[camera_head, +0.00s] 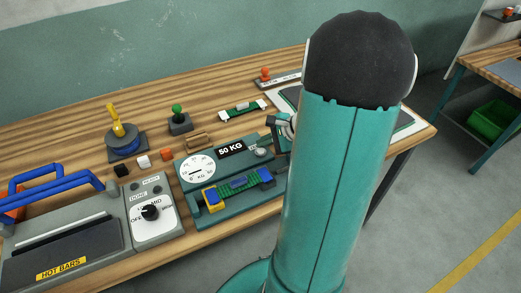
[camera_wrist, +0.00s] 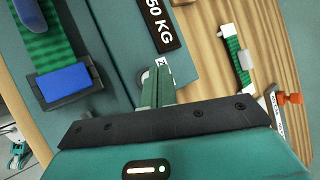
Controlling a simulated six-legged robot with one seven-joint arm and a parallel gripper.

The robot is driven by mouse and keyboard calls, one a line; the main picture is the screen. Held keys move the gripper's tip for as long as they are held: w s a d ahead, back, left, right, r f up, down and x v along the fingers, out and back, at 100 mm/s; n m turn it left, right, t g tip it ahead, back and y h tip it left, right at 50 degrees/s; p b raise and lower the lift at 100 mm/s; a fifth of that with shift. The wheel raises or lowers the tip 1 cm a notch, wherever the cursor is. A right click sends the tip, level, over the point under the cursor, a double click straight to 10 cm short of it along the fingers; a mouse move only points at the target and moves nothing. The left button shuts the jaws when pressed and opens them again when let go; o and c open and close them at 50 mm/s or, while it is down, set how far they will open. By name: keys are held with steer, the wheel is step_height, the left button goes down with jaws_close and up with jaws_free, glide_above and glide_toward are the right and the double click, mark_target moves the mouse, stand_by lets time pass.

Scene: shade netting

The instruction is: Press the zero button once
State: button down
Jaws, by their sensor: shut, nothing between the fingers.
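The weighing scale (camera_head: 184,172) is a teal box on the bench with a white round dial (camera_head: 197,170) and a black "50 KG" plate (camera_head: 231,149). A small grey round button (camera_head: 262,152) sits at its right end. In the wrist view, a white label (camera_wrist: 163,61) with a "Z" shows just beyond my fingertips, and a pale round edge (camera_wrist: 145,76) beside them is mostly hidden. My gripper (camera_wrist: 158,73) is shut and empty, over the button area. I cannot tell whether it touches the button. In the head view my arm hides part of the gripper.
A green and blue strapped piece (camera_head: 238,186) lies on the scale's front. A grey hot-bars unit (camera_head: 100,243) with a knob stands at left. A yellow-handled stamp (camera_head: 116,125), small blocks and a green-knobbed tool (camera_head: 178,117) stand behind. A green-and-white piece (camera_head: 243,109) lies beyond the scale.

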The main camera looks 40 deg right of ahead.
steer(key=shift+f, duration=0.15)
steer(key=shift+f, duration=0.3)
steer(key=shift+f, duration=0.65)
stand_by(0.9)
steer(key=shift+r, duration=0.15)
steer(key=shift+s+d+r, duration=0.1)
steer(key=shift+d+r, duration=0.05)
steer(key=shift+r, duration=0.7)
steer(key=shift+r, duration=0.1)
step_height(320, 180, up, 5)
steer(key=shift+f, duration=0.1)
